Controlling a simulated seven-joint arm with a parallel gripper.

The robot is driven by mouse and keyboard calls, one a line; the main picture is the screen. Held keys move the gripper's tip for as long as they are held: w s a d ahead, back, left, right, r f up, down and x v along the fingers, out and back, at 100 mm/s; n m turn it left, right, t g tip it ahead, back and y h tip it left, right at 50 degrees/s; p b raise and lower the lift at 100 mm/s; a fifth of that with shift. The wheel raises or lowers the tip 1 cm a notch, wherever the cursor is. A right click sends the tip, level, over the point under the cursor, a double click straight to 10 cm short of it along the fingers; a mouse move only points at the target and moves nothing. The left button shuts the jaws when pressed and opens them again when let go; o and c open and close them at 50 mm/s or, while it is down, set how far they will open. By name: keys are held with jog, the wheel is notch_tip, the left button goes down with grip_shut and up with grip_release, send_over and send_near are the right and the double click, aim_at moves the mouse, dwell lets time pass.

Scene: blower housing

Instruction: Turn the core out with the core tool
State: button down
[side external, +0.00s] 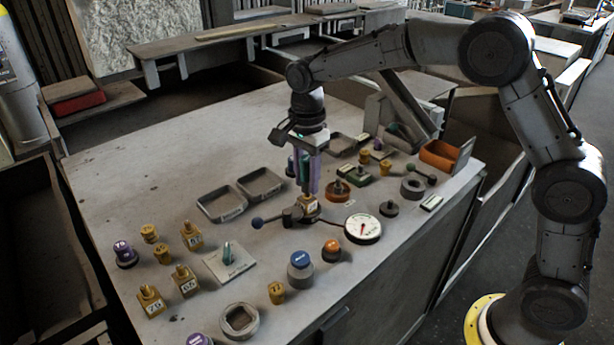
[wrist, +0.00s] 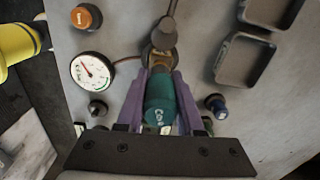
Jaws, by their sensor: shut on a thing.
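The core tool (wrist: 160,112) has a teal cylindrical handle with white lettering, partly readable as "Co". My gripper (wrist: 155,95) is shut on it, with one purple finger along each side. The tool's far end meets a brass fitting (wrist: 160,56) on the bench, and the fitting also shows in the side view (side external: 309,205). In the side view my gripper (side external: 309,190) points straight down over that fitting, and its fingers mostly hide the tool. The core itself is hidden, and I cannot tell whether the tool is engaged with it.
A ball-ended lever (side external: 272,219) lies left of the fitting. A white dial gauge (side external: 362,229) stands close on the right, with a dark hose toward the fitting. Two shallow grey trays (side external: 221,206) lie behind left. Brass pieces and knobs crowd the front; the bench's far left is clear.

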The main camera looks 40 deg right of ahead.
jog(key=shift+f, duration=0.85)
jog(key=shift+n, duration=2)
jog(key=shift+n, duration=2)
jog(key=shift+n, duration=2)
